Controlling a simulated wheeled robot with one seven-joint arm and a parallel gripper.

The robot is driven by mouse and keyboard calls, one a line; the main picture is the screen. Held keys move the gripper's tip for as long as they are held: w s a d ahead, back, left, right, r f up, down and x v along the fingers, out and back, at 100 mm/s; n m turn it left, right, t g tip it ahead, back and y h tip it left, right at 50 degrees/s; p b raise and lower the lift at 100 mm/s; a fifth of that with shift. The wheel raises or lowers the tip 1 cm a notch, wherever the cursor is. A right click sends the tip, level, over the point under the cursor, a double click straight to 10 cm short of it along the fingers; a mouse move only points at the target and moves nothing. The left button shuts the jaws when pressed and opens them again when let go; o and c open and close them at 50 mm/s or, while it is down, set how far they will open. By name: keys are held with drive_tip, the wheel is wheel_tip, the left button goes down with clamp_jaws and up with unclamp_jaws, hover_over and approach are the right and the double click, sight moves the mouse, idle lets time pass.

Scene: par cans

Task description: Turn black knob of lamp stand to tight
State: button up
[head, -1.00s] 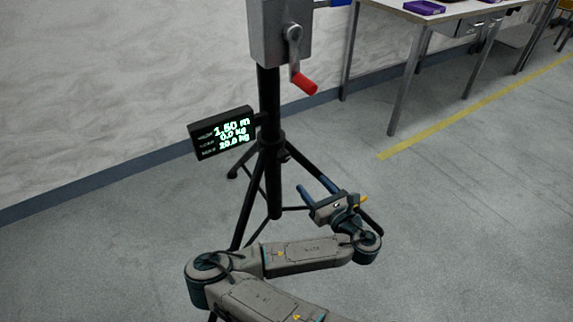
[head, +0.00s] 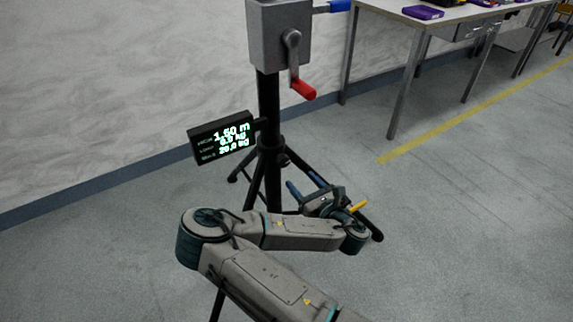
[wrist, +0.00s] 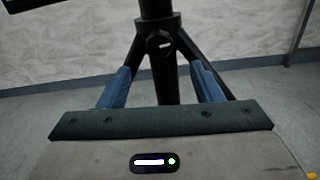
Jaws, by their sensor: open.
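The black lamp stand (head: 268,105) stands upright on spread tripod legs. Its black knob (head: 284,158) sits on the collar where the legs meet. In the wrist view the knob (wrist: 159,44) is round with a pale mark on its face, high and near the middle. My gripper (head: 305,188) is below and in front of the knob in the head view. In the wrist view its two blue fingers (wrist: 160,85) are spread apart, with the stand's pole between and beyond them. They appear clear of the knob, and nothing is held.
A grey winch box (head: 279,35) with a red-handled crank (head: 303,90) is on the upper stand. A display (head: 222,138) reading 1.50 m juts left from the pole. A white table (head: 425,14) stands at the back right. Floor at the right is clear.

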sight(285, 164)
drive_tip(key=b+x, duration=0.1)
drive_tip(key=x, duration=0.8)
drive_tip(key=shift+w+a, duration=0.1)
drive_tip(key=shift+a, duration=0.1)
drive_tip(key=c, duration=1)
